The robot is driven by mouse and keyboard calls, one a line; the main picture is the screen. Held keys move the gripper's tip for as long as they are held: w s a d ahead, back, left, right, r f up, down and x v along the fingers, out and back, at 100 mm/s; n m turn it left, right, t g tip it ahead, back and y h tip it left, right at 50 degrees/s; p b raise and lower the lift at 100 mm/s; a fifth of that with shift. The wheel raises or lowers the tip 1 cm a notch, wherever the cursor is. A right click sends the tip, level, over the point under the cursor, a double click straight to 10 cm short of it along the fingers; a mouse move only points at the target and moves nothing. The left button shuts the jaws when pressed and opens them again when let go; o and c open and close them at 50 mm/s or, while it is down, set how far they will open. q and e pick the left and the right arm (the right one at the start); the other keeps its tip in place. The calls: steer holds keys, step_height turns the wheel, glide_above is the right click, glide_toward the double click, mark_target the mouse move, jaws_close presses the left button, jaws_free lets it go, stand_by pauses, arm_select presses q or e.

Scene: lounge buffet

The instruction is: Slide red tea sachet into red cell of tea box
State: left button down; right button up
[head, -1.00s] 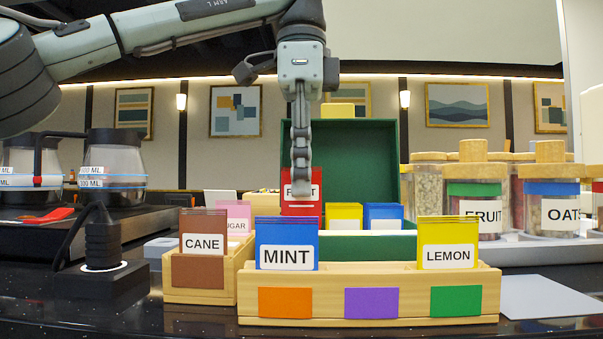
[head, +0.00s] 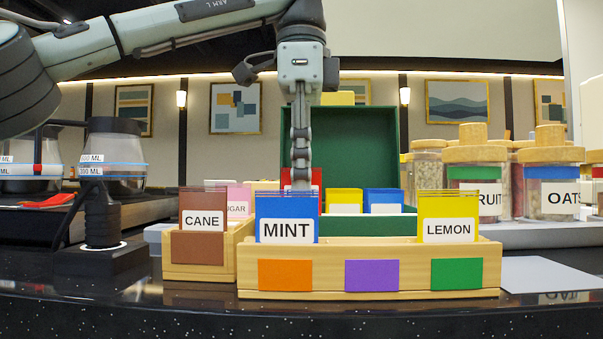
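The red tea sachet (head: 316,178) is upright in the middle of the head view, behind the blue MINT sachet, which hides its lower part and label. My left gripper (head: 301,186) comes down from above, seen edge-on, with its fingers shut on the upper part of the red sachet. The green tea box (head: 365,150) stands behind with its lid raised. Yellow sachets (head: 345,197) and blue sachets (head: 383,197) stand in it, to the right of the red one. The red cell and the sachet's bottom edge are hidden. My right gripper is not in view.
A wooden holder (head: 415,282) in front carries MINT (head: 287,208) and LEMON sachets (head: 448,205). A CANE sachet holder (head: 199,270) stands to its left. Jars (head: 550,185) stand at right, a grinder-like device (head: 102,215) at left. The front counter edge (head: 350,322) is clear.

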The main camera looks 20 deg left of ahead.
arm_select(q)
steer(key=shift+f+b, duration=0.85)
steer(key=shift+f, duration=0.25)
steer(key=shift+r, duration=0.1)
steer(key=c, duration=1.6)
jaws_free()
steer(key=shift+c, duration=0.2)
steer(key=shift+r, duration=0.1)
step_height(320, 180, up, 6)
steer(key=p, duration=0.6)
